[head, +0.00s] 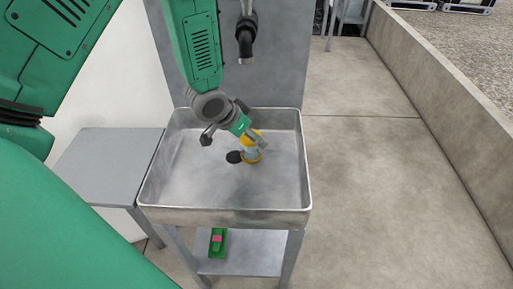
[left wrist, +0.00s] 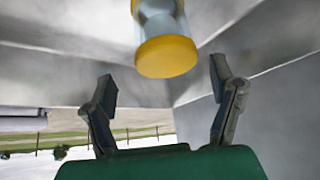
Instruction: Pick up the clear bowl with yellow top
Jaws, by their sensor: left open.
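The clear container with yellow ends (head: 252,157) stands in the metal sink (head: 190,180), beside the dark drain. In the left wrist view its clear body and one yellow end (left wrist: 167,57) show at the top centre, in line with the gap between my fingers. My left gripper (head: 258,141) reaches down into the sink and hides part of the container in the head view. In the left wrist view my left gripper (left wrist: 163,72) is open, with one finger on each side and nothing held. Whether the fingers reach around the container cannot be told. My right gripper is not in view.
The sink walls surround the gripper. A dark tap (head: 246,35) hangs behind the sink. A grey side table (head: 105,160) stands at the left. A green and pink item (head: 217,240) lies on the shelf below. The floor at the right is clear.

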